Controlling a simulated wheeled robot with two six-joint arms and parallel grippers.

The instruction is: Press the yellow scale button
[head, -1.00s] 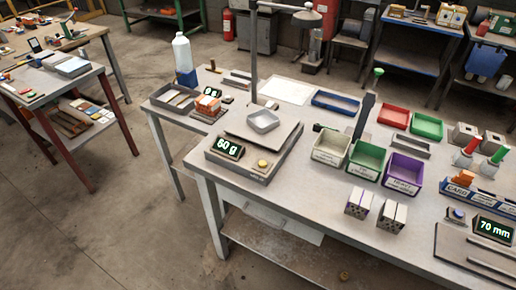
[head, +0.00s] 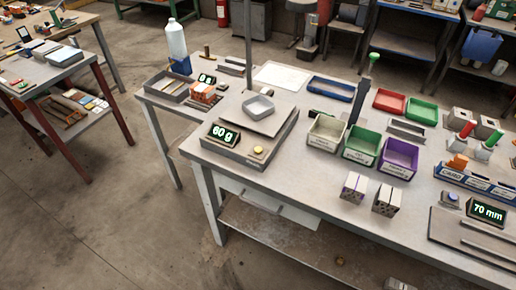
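The scale (head: 240,142) sits on the left end of the main workbench. Its yellow button (head: 258,150) is on the front edge, right of a dark display (head: 224,134) with green digits reading 60 g. A small pale square dish (head: 258,106) rests on the scale plate. The button is in plain view with nothing over it. Neither of my grippers shows in the head view.
A cream bin (head: 326,133), a green bin (head: 362,146) and a purple bin (head: 398,158) stand right of the scale. A post (head: 249,60) rises behind the scale. The bench top in front of the bins is mostly clear.

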